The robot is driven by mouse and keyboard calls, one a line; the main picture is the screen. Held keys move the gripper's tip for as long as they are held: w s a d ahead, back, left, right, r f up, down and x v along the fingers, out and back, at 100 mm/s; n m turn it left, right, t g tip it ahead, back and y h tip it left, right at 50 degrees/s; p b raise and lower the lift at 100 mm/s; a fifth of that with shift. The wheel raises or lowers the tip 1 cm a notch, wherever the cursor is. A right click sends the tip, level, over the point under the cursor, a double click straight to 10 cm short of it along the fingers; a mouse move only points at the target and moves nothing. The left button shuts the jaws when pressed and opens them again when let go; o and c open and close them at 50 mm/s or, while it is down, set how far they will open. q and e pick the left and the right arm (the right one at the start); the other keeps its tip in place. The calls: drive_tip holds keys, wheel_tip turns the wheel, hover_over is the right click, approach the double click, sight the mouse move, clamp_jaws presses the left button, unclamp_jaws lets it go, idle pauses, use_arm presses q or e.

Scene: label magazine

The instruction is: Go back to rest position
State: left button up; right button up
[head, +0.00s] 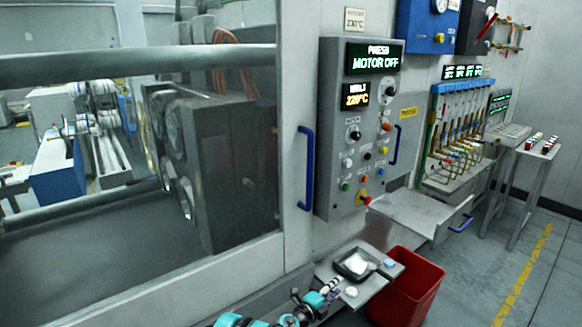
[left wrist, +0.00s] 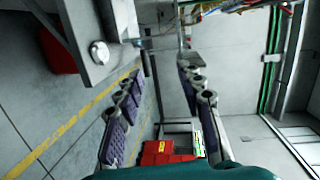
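My left gripper (head: 322,294) shows at the bottom of the head view, at the end of a teal and dark arm. It is beside the front left corner of a small grey shelf (head: 350,302). In the left wrist view its two purple-padded fingers (left wrist: 163,75) stand apart with nothing held between them. I cannot tell whether it touches the shelf. My right gripper is in neither view.
A black tray (head: 338,262) with white material lies on the shelf. A red bin (head: 408,290) stands on the floor beside it. The control panel (head: 333,110) reads MOTOR OFF. A pull-out metal surface (head: 410,212) juts out. The floor right of the yellow line (head: 522,278) is clear.

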use_arm(q)
drive_tip(key=w+a+r+n+t+y, duration=0.1)
drive_tip(key=a+r+n+t+y, duration=0.25)
drive_tip(key=a+r, duration=0.5)
drive_tip(key=w+a+r+n+t+y, duration=0.15)
drive_tip(key=a+r+n, duration=0.35)
drive_tip(key=r, duration=0.6)
drive_tip(key=s+a+r+n+y, duration=0.4)
drive_tip(key=a+n, duration=0.1)
drive_tip(key=a, duration=0.2)
drive_tip(key=s+a+r+n+y, duration=0.3)
drive_tip(key=s+a+r+n, duration=0.15)
drive_tip(key=a, duration=0.35)
drive_tip(key=s+a+n+g+y, duration=0.25)
drive_tip(key=s+a, duration=0.25)
drive_tip(key=s, duration=0.3)
drive_tip(key=s+f+n+g+h, duration=0.1)
drive_tip(key=s+f, duration=0.5)
drive_tip(key=s, duration=0.7)
drive_tip(key=s+f+n+g+h, duration=0.2)
drive_tip(key=s+f+n+g, duration=0.2)
drive_tip(key=s, duration=0.9)
wheel_tip(320, 180, down, 3)
drive_tip(key=shift+r+n+g, duration=0.15)
drive_tip(key=shift+n+g, duration=0.2)
drive_tip(key=shift+g, duration=0.9)
drive_tip(key=shift+s, duration=0.1)
